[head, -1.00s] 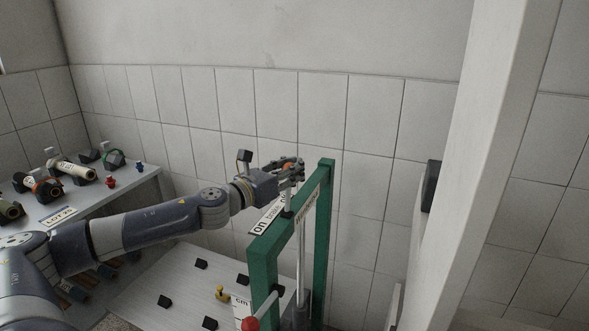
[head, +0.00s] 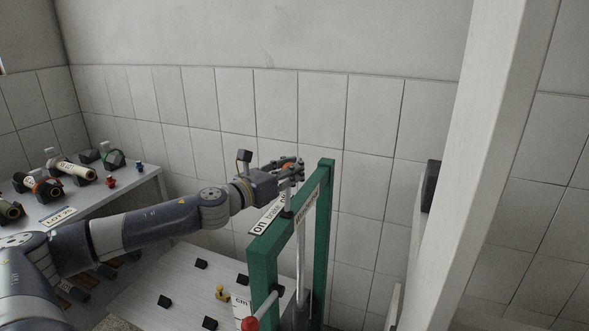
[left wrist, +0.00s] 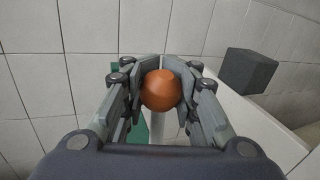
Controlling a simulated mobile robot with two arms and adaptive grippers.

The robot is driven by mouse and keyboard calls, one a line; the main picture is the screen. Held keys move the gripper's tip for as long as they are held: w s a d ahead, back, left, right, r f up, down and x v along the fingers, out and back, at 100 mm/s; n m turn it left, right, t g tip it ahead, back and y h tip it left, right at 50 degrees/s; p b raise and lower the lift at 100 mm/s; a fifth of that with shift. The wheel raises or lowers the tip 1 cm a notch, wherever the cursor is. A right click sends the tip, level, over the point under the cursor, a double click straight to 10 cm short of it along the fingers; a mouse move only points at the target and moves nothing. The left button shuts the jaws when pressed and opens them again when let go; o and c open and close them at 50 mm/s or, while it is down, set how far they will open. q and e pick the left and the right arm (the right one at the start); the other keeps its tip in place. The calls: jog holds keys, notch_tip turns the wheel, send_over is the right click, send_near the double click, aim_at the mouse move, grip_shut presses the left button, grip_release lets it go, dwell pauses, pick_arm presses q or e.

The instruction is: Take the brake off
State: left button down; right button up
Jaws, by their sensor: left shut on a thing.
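My left gripper (head: 294,168) is shut on an orange ball knob (left wrist: 161,90), which shows clearly between the two fingers in the left wrist view. In the head view the knob is mostly hidden by the fingers. A pale rod (head: 300,240) runs down below the gripper, inside the green frame (head: 262,262). My right gripper is not in view.
A grey table (head: 150,181) with rolls, black blocks and a "LOT 25" label stands at the left. A lower pale board (head: 180,278) carries black blocks and a yellow piece (head: 222,293). A red knob (head: 250,323) sits at the frame's front. A white post (head: 480,150) rises at the right.

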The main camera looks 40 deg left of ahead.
pick_arm(q)
jog(key=shift+a, duration=0.25)
jog(key=c, duration=1.5)
grip_release()
jog(key=o, duration=0.3)
jog(key=shift+s+a+f, duration=0.1)
jog(key=shift+a+f, duration=0.05)
jog(key=shift+a, duration=0.15)
jog(key=shift+d, duration=0.2)
jog(key=shift+d+r, duration=0.15)
jog(key=shift+r, duration=0.55)
jog(key=shift+a+r, duration=0.2)
jog(key=shift+r, duration=1.95)
jog(key=shift+a+r, duration=0.15)
jog(key=shift+r, duration=2)
